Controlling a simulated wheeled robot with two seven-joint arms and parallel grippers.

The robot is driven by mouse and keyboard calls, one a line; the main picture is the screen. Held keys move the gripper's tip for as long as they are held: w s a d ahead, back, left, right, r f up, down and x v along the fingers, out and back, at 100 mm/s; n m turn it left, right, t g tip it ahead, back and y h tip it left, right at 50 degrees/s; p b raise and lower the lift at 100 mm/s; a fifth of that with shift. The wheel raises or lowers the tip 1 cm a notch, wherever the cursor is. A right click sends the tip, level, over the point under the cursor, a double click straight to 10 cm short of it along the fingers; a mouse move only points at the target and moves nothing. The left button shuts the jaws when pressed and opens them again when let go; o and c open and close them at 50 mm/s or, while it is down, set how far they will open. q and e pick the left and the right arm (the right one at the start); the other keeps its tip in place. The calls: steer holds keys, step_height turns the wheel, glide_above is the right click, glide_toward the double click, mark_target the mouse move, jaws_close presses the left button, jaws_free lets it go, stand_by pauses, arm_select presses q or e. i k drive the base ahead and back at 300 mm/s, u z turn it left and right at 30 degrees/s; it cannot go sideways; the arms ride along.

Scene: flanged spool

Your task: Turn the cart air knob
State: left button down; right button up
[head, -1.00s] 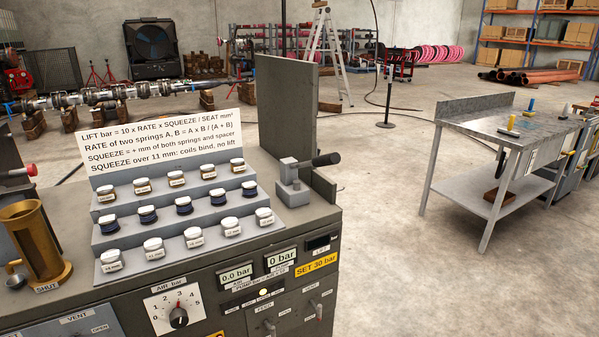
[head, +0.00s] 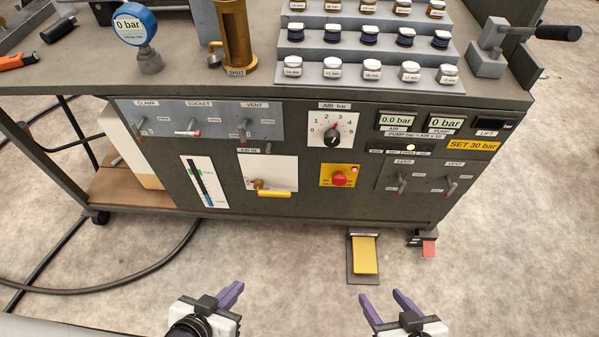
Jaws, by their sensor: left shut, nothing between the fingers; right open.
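The air knob (head: 333,138) is a black round knob on a white dial plate marked 0 to 5 under an "AIR bar" label, on the cart's front panel. Its pointer is too small to read surely. The air display (head: 396,120) reads 0.0 bar and the pump display (head: 441,123) reads 0 bar. My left gripper (head: 236,291) is shut and empty, at the bottom of the view, below and left of the knob. My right gripper (head: 384,300) is open and empty, below and right of it. Both are well apart from the panel.
A red button (head: 339,178) on a yellow plate sits just below the dial. A yellow-handled valve (head: 274,193) is lower left, and feed and vent levers are at right. A yellow pedal (head: 365,255) stands on the floor. Floor before the cart is otherwise mostly clear.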

mark_target(332, 137)
steer(key=k, duration=1.3)
steer(key=u, duration=0.7)
steer(key=i, duration=1.45)
steer(key=z, duration=0.7)
